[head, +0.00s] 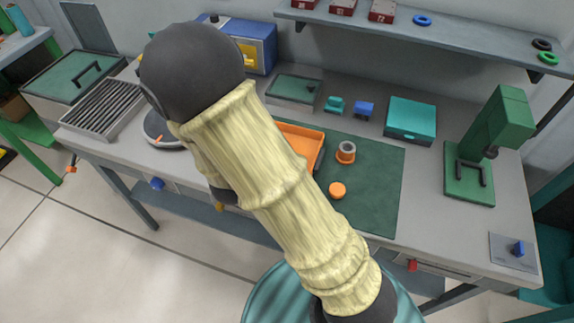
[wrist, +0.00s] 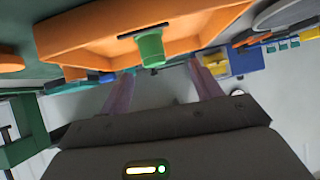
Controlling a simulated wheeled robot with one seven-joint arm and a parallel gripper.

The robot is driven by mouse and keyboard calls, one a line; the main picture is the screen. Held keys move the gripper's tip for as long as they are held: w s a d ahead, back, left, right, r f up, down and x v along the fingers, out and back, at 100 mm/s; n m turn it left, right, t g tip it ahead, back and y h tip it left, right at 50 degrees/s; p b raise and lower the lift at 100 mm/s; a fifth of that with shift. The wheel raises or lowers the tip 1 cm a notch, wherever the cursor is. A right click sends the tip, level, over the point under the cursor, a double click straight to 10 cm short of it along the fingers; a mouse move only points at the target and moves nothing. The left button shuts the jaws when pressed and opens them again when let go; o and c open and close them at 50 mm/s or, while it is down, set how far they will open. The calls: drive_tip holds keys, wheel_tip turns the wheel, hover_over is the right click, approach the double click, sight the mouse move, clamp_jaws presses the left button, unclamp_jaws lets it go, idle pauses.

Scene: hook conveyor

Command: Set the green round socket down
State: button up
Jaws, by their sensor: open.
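The green round socket (wrist: 150,48) shows in the wrist view. It appears to be at the orange tray (wrist: 85,38), close to a thin black bar; I cannot tell exactly what it rests on. My gripper (wrist: 160,70) is open, with its two pinkish fingers spread apart. The socket lies just beyond the fingertips, roughly between their lines, and no finger appears to touch it. In the head view my arm covers most of the orange tray (head: 316,150). The green socket and my gripper are hidden there.
Right of the tray, a green mat (head: 375,185) holds an orange disc (head: 337,190) and an orange piece with a grey ring (head: 346,152). A teal box (head: 410,119) and a green press (head: 472,165) stand further right. The mat's right side is clear.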

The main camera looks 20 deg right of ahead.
drive_tip(key=shift+r+g+y, duration=0.2)
drive_tip(key=shift+g+y, duration=0.2)
drive_tip(key=shift+y, duration=0.5)
drive_tip(key=s+d+r+n+g+y, duration=0.2)
drive_tip(key=s+d+r+n+g, duration=0.1)
drive_tip(key=s, duration=0.3)
drive_tip(key=s+d+r+n+g+y, duration=0.1)
drive_tip(key=s+d+r+n+g, duration=0.2)
drive_tip(key=s, duration=0.4)
drive_tip(key=shift+d+r+n+y, duration=0.2)
drive_tip(key=shift+d+n+y, duration=0.1)
drive_tip(key=shift+y, duration=0.1)
